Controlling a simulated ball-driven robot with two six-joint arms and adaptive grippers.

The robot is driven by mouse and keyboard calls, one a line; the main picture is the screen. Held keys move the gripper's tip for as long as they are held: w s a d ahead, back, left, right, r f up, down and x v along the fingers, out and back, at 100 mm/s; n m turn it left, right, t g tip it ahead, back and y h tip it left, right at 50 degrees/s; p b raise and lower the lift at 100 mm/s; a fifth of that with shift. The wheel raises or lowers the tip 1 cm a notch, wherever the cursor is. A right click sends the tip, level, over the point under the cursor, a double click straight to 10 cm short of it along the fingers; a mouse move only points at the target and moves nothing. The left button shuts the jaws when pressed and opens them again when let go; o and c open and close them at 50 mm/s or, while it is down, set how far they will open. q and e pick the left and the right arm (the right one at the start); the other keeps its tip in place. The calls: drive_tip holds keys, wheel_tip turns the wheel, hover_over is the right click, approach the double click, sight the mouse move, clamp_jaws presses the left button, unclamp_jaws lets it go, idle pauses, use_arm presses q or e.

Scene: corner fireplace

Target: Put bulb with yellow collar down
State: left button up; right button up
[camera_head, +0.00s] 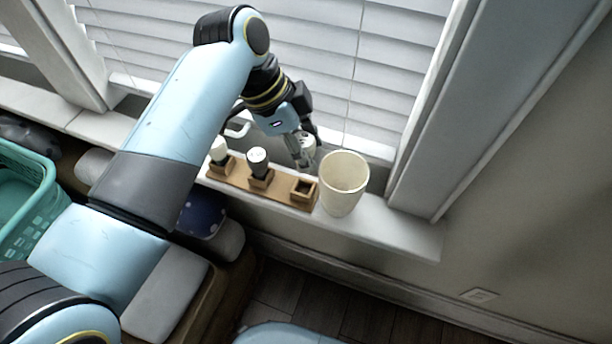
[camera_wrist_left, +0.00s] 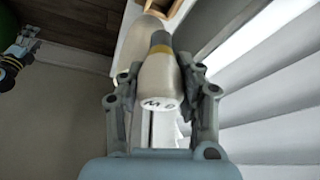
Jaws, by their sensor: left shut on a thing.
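The bulb with yellow collar (camera_wrist_left: 158,78) is held between the fingers of my left gripper (camera_wrist_left: 160,92). In the left wrist view its pale rounded end, with dark letters, faces the camera, and its yellow band and grey base point away. In the head view my left gripper (camera_head: 304,143) is over the windowsill, behind the wooden rack (camera_head: 237,180), and the bulb (camera_head: 307,150) is partly hidden by the fingers. The rack's right socket (camera_head: 303,188) looks empty. My right gripper (camera_wrist_left: 28,38) seems to show small at the left wrist view's left edge; its jaws are unclear.
A cream cup (camera_head: 344,184) stands on the sill at the rack's right end. A white-topped bulb (camera_head: 258,161) fills the middle socket and another pale bulb (camera_head: 219,150) the left one. Window blinds (camera_head: 375,80) rise behind. The sill (camera_head: 400,228) is clear right of the cup.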

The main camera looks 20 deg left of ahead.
use_arm(q)
wheel_tip(320, 180, down, 8)
drive_tip(key=shift+f+b, duration=0.1)
drive_tip(key=shift+b, duration=0.4)
drive_tip(key=shift+f, duration=0.15)
drive_tip(key=o, duration=1)
drive_tip(key=p+v, duration=0.1)
drive_tip(key=v, duration=1.1)
drive_tip(key=shift+p, duration=0.35)
